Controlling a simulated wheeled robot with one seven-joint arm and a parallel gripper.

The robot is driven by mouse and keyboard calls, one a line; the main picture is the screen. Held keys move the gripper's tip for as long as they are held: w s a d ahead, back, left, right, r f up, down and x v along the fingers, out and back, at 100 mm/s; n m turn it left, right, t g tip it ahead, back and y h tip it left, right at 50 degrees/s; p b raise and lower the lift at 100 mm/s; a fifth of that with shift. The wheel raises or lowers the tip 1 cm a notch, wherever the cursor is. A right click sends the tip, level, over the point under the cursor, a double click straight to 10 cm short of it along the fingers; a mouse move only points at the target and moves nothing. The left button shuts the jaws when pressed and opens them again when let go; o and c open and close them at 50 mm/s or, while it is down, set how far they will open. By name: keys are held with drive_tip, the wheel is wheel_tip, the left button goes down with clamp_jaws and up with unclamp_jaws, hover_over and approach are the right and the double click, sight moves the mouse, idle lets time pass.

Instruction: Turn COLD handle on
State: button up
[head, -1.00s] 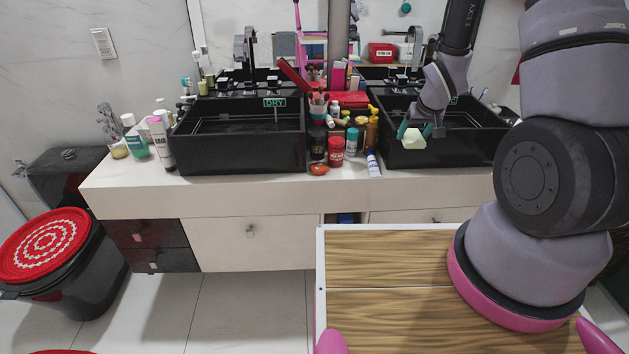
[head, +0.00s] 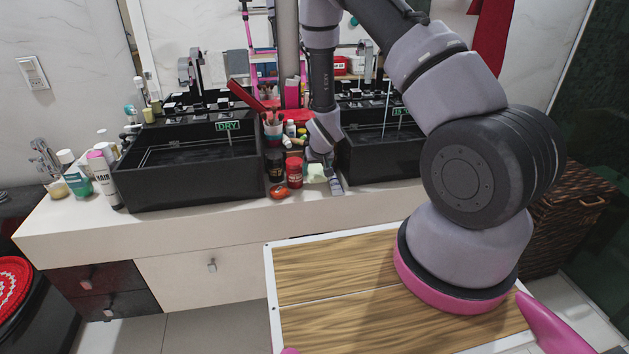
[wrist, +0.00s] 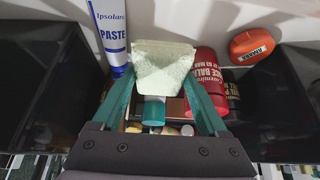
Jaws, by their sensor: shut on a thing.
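My gripper (head: 322,166) is over the counter strip between the two sinks. In the wrist view its teal fingers (wrist: 163,100) are shut on a pale green sponge-like block (wrist: 165,62). The block also shows in the head view (head: 316,173). The left sink's faucet (head: 190,68) stands upright behind its basin, with small dark handles (head: 195,101) near it. No COLD marking is readable, so I cannot tell which handle is the cold one. The right sink's faucet (head: 368,60) is partly hidden by my arm. My gripper is apart from all the handles.
The black left basin (head: 190,187) bears a DRY label; the black right basin (head: 380,165) is partly behind my arm. Between them stand a red jar (head: 294,172), an orange item (head: 279,191) and a paste tube (wrist: 110,30). Toiletries (head: 100,180) crowd the counter's left end.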

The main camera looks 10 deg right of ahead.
sight(316, 189)
drive_tip(key=shift+w+f, duration=0.1)
drive_tip(key=shift+f, duration=2.15)
drive_tip(key=shift+f, duration=0.15)
drive_tip(key=o, duration=1)
drive_tip(key=shift+o, duration=0.2)
